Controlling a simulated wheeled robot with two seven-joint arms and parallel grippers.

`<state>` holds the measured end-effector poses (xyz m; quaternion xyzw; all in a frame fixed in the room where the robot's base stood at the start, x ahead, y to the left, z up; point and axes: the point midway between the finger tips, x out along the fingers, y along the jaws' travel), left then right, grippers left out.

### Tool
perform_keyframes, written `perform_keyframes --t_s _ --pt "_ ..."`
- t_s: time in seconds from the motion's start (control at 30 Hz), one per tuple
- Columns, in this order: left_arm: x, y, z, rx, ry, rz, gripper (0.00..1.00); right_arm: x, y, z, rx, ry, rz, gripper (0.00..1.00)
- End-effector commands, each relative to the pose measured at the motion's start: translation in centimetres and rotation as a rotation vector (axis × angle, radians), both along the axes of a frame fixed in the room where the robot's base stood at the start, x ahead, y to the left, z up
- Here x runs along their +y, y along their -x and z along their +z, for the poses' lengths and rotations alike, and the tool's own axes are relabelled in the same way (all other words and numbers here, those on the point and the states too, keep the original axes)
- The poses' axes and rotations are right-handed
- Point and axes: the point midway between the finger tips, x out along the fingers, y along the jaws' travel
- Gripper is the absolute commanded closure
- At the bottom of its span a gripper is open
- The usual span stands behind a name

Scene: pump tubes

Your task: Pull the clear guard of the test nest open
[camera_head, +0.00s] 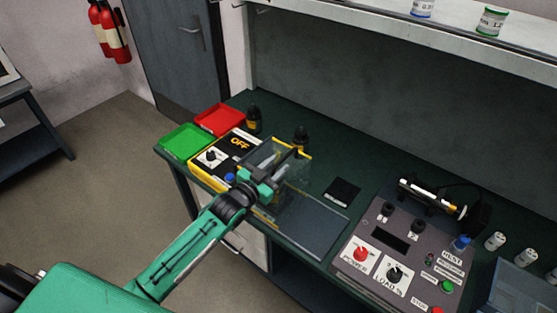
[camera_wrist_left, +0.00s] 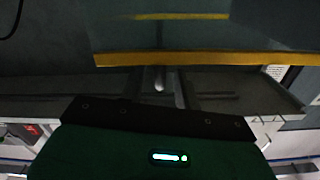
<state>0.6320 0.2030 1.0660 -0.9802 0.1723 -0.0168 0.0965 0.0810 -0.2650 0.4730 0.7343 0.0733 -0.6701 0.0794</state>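The clear guard (camera_head: 292,178) is a see-through box with yellow edges, standing on the bench around the middle of the head view. My left gripper (camera_head: 276,172), on the green arm, is at the guard's near left side. In the left wrist view a yellow edge (camera_wrist_left: 190,58) of the guard crosses just beyond the gripper (camera_wrist_left: 160,88). A small grey piece shows between the dark fingers; I cannot tell whether they grip it. A dark flat plate (camera_head: 312,225) lies to the right of the guard. My right gripper is out of view.
A yellow-edged box marked OFF (camera_head: 222,160) stands left of the guard, with green (camera_head: 186,141) and red (camera_head: 220,119) trays behind it. A grey control panel (camera_head: 405,250) with knobs is at the right.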

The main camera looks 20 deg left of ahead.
Motion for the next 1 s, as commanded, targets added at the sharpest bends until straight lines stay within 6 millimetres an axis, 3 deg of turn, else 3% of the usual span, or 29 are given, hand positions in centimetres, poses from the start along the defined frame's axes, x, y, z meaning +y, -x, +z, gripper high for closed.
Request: perform_keyframes --t_s 0.17,0.47,0.5,0.67,1.0 --pt "-0.5 -1.2 0.1 0.000 0.000 0.000 0.67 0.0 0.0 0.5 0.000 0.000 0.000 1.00" --pt "-0.5 -1.4 0.0 0.000 0.000 -0.001 0.67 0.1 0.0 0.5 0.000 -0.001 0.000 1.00" --pt "-0.5 -1.4 0.0 0.000 0.000 -0.001 0.69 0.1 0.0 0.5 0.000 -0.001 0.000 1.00" --pt "-0.5 -1.4 0.0 0.000 0.000 0.000 1.00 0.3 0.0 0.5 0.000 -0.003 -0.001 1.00" --pt "-1.2 -2.1 -0.1 -0.001 0.000 0.000 1.00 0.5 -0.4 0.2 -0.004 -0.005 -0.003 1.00"
